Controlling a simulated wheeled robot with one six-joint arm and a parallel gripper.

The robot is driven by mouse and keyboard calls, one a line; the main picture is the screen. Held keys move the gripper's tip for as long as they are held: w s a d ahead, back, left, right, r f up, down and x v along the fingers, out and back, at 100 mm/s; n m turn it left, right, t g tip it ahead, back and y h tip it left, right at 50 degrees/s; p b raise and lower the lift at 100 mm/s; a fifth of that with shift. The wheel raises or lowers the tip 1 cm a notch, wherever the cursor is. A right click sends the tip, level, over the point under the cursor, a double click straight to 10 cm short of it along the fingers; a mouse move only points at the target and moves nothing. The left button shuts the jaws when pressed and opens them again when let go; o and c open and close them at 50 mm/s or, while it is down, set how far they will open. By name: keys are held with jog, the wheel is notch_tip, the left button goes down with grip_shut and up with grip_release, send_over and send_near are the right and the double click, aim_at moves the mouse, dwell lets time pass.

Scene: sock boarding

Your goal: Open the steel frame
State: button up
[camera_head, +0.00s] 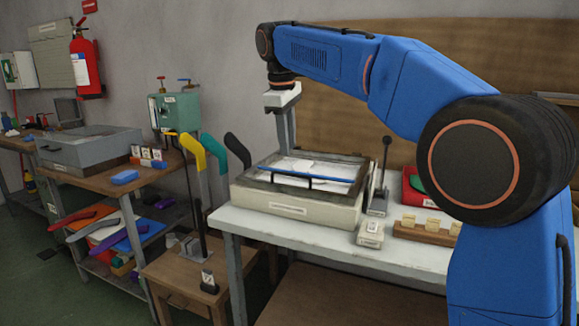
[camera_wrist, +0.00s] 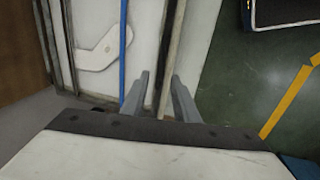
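The steel frame (camera_head: 336,161) is a dark rectangular rim lying flat on top of a pale box (camera_head: 290,208) on the white table. A blue bar (camera_head: 300,173) runs across it, with a black handle below the bar at the near side. White flat shapes lie inside the frame. My gripper (camera_head: 287,125) points down above the frame's left part. In the wrist view its two fingers (camera_wrist: 160,88) are apart and hold nothing. The blue bar (camera_wrist: 123,45) and a pale rim strip run below them. I cannot tell the height between fingertips and frame.
A black lever (camera_head: 385,160) on a grey base and a small labelled block (camera_head: 370,235) stand right of the box. A wooden rack (camera_head: 428,231) is farther right. Yellow, teal and black sock forms (camera_head: 213,153) stand left. A grey case (camera_head: 88,150) sits on the wooden bench.

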send_over(290, 186)
notch_tip(290, 186, down, 8)
jog(key=shift+s+r, duration=0.15)
jog(key=shift+r, duration=0.05)
jog(key=shift+c, duration=0.7)
grip_shut()
dwell(0.7)
